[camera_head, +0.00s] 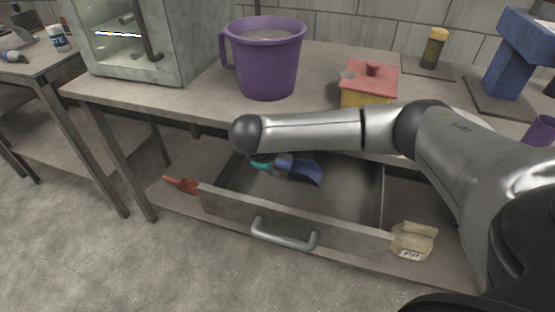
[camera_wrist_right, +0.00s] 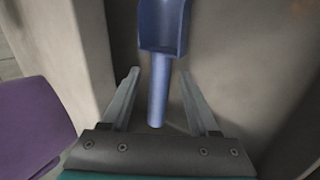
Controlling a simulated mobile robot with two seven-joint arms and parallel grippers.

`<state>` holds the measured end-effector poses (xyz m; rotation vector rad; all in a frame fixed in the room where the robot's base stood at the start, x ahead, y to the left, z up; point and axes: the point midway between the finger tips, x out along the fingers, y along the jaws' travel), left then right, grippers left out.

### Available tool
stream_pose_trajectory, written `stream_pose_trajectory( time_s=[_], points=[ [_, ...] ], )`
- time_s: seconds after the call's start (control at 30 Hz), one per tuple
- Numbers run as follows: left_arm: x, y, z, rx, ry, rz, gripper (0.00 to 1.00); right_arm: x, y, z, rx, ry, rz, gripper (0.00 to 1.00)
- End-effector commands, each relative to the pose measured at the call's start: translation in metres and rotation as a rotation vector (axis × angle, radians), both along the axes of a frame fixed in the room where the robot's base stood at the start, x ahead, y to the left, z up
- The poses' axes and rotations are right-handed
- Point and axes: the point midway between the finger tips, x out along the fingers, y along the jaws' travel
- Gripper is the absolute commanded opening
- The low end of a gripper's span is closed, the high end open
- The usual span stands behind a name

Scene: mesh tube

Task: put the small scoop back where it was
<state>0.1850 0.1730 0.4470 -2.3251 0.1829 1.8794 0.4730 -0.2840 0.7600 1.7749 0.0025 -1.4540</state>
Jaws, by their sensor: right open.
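A blue scoop (camera_head: 305,172) lies inside the open drawer (camera_head: 352,190), its handle towards my right gripper. The scoop also shows in the right wrist view (camera_wrist_right: 164,25), with its handle running down between the fingers. My right gripper (camera_wrist_right: 159,76) is open, with one finger on either side of the handle and a gap on both sides. In the head view only a teal part of my right gripper (camera_head: 262,163) shows past my forearm. An orange-red tool (camera_head: 182,184), perhaps another scoop, lies left of the drawer on the lower shelf. My left gripper is not in view.
The drawer front with its handle (camera_head: 284,236) sticks out below the tabletop. A purple mug (camera_head: 265,60), a yellow box with a red lid (camera_head: 370,85) and a blue stand (camera_head: 510,60) are on top. A beige packet (camera_head: 413,238) lies right of the drawer.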

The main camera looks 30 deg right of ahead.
Motion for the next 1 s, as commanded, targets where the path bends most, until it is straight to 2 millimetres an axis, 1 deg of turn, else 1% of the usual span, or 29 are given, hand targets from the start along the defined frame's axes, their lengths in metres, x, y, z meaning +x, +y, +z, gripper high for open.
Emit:
stream_pose_trajectory(
  time_s=[0.2,0.3,0.6,1.0],
  points=[
    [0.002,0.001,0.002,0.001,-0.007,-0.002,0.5,-0.002,0.003,0.008,0.001,0.0,0.001,0.61],
    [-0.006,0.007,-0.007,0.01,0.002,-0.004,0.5,-0.004,0.007,0.015,0.001,0.0,0.001,0.61],
    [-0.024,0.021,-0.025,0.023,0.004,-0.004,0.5,-0.015,0.023,0.042,0.001,0.0,0.002,0.61],
    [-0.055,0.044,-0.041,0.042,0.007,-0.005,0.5,-0.03,0.044,0.079,0.002,0.0,0.002,0.61]
  ],
)
